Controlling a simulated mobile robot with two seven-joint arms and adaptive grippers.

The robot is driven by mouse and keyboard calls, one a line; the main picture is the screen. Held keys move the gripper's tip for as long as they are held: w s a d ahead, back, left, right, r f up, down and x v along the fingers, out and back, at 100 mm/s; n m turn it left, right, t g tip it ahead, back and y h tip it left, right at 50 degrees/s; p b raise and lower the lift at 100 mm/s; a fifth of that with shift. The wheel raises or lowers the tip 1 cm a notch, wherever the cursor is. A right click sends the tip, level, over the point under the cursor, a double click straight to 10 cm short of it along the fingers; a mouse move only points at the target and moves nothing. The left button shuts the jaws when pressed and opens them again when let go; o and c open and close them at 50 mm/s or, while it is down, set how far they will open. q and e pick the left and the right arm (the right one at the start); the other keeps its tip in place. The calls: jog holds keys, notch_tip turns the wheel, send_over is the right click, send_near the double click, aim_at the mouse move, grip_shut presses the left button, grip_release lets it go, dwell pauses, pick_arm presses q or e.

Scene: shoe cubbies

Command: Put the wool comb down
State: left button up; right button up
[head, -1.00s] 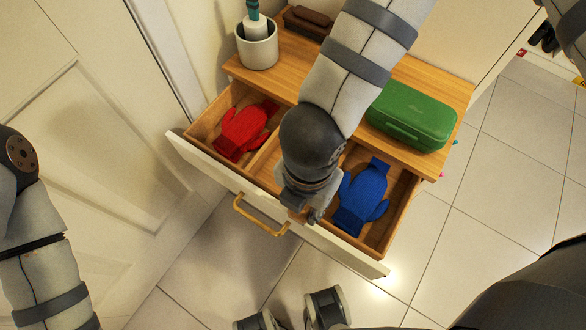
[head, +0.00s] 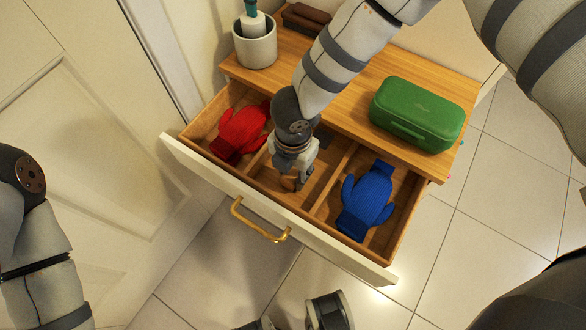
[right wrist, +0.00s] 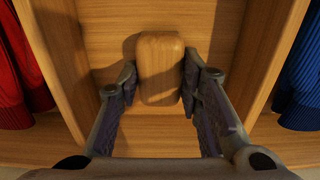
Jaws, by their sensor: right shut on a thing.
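The wool comb shows in the right wrist view as a rounded wooden block (right wrist: 160,68) between the fingers. My right gripper (right wrist: 160,85) is shut on it. In the head view the right gripper (head: 291,180) points down into the middle compartment of the open drawer (head: 290,226), and only a small bit of the comb (head: 289,183) shows under it. I cannot tell whether the comb touches the drawer floor. The left arm shows at the left edge of the head view, but its gripper is out of the picture.
A red mitten (head: 240,132) lies in the left compartment and a blue mitten (head: 367,198) in the right one. Dividers flank the middle compartment. A green case (head: 417,112), a white cup (head: 255,44) and a brown brush (head: 306,19) stand on the cabinet top.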

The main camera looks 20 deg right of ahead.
aim_at(295, 174)
jog(key=o, duration=1)
jog(key=shift+s+f+b, duration=0.1)
jog(key=shift+f+b, duration=0.35)
jog(key=shift+b, duration=0.05)
pick_arm(q)
jog(key=p+v, duration=0.2)
jog(key=shift+w+p, duration=0.15)
jog(key=shift+p, duration=0.25)
pick_arm(e)
notch_tip(295, 174, up, 13)
jog(key=shift+s+d+f, duration=0.1)
jog(key=shift+f, duration=0.1)
pick_arm(q)
jog(key=shift+f, duration=0.1)
pick_arm(e)
jog(key=shift+f, duration=0.1)
